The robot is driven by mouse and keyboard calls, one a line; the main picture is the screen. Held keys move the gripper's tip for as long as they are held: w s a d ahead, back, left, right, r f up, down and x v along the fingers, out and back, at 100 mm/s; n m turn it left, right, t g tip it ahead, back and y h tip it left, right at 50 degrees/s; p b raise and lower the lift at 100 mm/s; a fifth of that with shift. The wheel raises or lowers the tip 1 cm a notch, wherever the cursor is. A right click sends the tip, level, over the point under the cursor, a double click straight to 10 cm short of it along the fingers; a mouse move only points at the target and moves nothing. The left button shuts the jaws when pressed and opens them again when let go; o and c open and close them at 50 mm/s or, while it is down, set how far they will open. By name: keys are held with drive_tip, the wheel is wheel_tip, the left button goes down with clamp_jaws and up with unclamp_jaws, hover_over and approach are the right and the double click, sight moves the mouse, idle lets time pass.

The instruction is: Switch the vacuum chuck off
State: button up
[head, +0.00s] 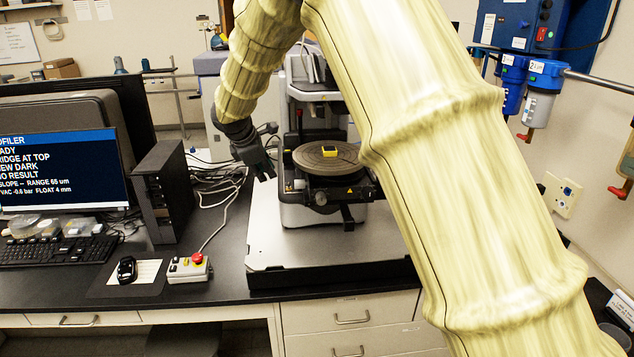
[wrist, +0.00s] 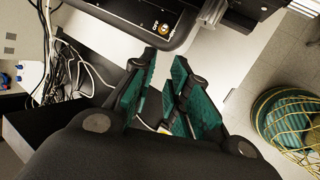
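The profiler (head: 325,215) stands on a pale slab on the bench. Its round brown chuck (head: 310,163) carries a small yellow-and-dark piece (head: 329,151). The monitor (head: 62,165) reads "VAC -0.6 bar". A small metal switch or knob (wrist: 165,29) with a yellow mark sits on the dark instrument base in the wrist view; its setting is too small to tell. My gripper (head: 268,174) hangs left of the chuck, apart from it. In the wrist view my gripper (wrist: 166,57) has a gap between its teal-padded fingers, with nothing held, just below the switch.
A control box with a red button (head: 188,268) and a dark handset (head: 127,269) lie on the bench front. Loose cables (head: 215,185) run left of the profiler. A black computer case (head: 160,190) stands beside the monitor. The slab's front (head: 300,250) is clear.

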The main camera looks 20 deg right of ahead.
sight(289, 185)
drive_tip(key=shift+w+d+f+p, duration=0.5)
drive_tip(key=shift+d+f+p, duration=0.25)
drive_tip(key=shift+d+f, duration=0.45)
drive_tip(key=shift+w+d+f+p, duration=0.45)
drive_tip(key=shift+d+f+p, duration=0.3)
drive_tip(key=shift+d+f, duration=0.5)
drive_tip(key=shift+w+d+f+p, duration=0.5)
drive_tip(key=shift+d+f+p, duration=0.25)
drive_tip(key=shift+d+f, duration=0.45)
drive_tip(key=shift+r, duration=0.15)
